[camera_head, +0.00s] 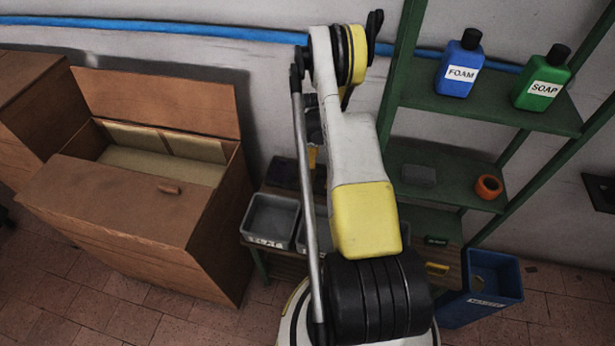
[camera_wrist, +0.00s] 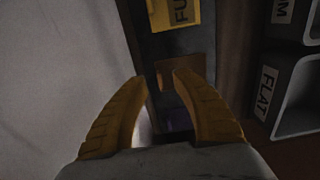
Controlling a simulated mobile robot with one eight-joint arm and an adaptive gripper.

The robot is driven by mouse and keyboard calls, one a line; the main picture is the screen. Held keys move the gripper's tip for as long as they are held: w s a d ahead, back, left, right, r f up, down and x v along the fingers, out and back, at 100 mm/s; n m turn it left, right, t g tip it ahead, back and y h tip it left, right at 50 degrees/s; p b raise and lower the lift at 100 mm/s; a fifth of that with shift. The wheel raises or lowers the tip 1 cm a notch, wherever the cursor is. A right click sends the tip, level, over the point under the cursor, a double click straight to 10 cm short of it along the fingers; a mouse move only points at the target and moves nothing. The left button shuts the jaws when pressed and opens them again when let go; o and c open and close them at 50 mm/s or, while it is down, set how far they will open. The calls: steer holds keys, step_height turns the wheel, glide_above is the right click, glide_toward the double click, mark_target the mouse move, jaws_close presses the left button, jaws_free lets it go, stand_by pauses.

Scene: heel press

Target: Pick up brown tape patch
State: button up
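In the wrist view my gripper (camera_wrist: 160,80) is open, with its two yellow fingers apart and nothing clearly held between them. A flat brown patch (camera_wrist: 182,66), which looks like the brown tape patch, lies just beyond the fingertips on a dark surface. The right fingertip overlaps its near edge in the picture; I cannot tell whether they touch. A dim purple thing (camera_wrist: 181,118) shows between the fingers.
A yellow label (camera_wrist: 177,13) lies beyond the patch. The FLAT bin (camera_head: 270,222) stands beside my arm, left of it. A wooden chest (camera_head: 130,215) is at the left. A green shelf (camera_head: 490,112) with bottles and a blue bin (camera_head: 487,300) are at the right. A pale wall (camera_wrist: 60,80) is close.

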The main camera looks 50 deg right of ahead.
mark_target(307, 175)
step_height(307, 175, down, 5)
steer(key=b, duration=0.2)
steer(key=shift+w+b, duration=0.15)
steer(key=shift+b, duration=0.2)
steer(key=shift+r, duration=0.15)
jaws_close()
steer(key=shift+r, duration=0.1)
